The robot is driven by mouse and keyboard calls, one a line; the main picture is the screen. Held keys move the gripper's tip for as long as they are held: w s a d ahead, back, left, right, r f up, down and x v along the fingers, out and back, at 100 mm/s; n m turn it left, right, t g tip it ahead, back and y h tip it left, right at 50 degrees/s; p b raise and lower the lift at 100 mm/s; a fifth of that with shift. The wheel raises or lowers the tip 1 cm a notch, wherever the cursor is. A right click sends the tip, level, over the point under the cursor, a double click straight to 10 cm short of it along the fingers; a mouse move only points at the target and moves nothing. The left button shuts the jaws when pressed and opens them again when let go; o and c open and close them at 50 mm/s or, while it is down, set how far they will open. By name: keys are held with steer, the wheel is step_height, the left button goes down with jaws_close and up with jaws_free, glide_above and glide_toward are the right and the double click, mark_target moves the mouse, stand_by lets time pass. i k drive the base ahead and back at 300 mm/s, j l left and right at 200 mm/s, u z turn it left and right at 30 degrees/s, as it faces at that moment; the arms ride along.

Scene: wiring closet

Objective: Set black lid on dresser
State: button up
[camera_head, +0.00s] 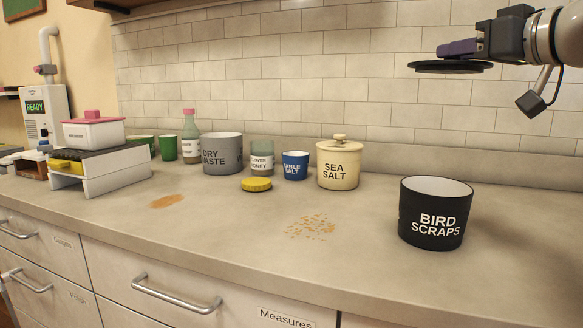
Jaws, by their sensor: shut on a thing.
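My gripper (457,48) is at the upper right, shut on the black lid (450,67). The lid is a flat, round disc, held roughly level in the air above and behind the black "BIRD SCRAPS" pot (434,213). The pot stands upright and open-topped, with a pale inside. The pale, long counter with drawers below (345,262) appears to be the dresser. The lid is well clear of its top. The fingertips are small in view, and their grip on the lid is partly hidden.
Crumbs (312,228) lie left of the black pot. A white stand (105,175) is further left. The front middle is mostly clear.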

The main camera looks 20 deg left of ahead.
mark_target(216, 221)
steer(key=k+j, duration=0.1)
steer(key=j, duration=0.95)
steer(key=k+j, duration=0.15)
steer(key=j, duration=0.35)
steer(key=k+j, duration=0.1)
steer(key=j, duration=0.4)
steer(key=k+j, duration=0.1)
steer(key=j, duration=0.95)
steer(key=k+j, duration=0.15)
steer(key=j, duration=0.35)
steer(key=z, duration=0.05)
